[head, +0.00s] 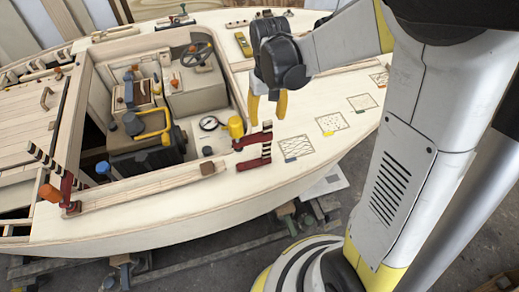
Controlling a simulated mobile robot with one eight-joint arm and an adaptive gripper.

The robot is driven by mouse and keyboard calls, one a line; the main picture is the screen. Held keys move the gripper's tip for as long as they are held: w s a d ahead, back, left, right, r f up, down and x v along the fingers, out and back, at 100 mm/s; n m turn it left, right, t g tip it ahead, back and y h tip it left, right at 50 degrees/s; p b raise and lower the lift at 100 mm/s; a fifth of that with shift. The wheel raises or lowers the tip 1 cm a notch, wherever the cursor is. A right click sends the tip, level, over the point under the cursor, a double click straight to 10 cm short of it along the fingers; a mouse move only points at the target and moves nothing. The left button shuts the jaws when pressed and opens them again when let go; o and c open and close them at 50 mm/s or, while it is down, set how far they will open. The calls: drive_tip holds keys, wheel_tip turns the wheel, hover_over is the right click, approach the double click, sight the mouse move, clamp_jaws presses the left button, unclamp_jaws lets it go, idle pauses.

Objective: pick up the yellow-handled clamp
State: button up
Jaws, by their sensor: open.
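The yellow-handled clamp (254,139) is red with dark and pale bands. It sits at the near edge of the boat's cockpit opening, right of centre in the head view. Its yellow handle (236,127) is at its upper left end. My gripper (268,118) points down with its two yellow fingers apart and nothing between them. In the picture its fingertips are just above the clamp's upper end, apart from it; the exact height gap cannot be told.
Another red clamp (69,192) with an orange handle is at the cockpit's left corner. An engine (150,135) with a yellow pipe and a round gauge (209,123) are inside the cockpit. A yellow tool (243,43) lies behind.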

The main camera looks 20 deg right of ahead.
sight(267, 132)
wheel_tip(267, 132, down, 5)
drive_tip(key=shift+s+d+f+b, duration=0.1)
drive_tip(key=shift+b, duration=0.85)
clamp_jaws()
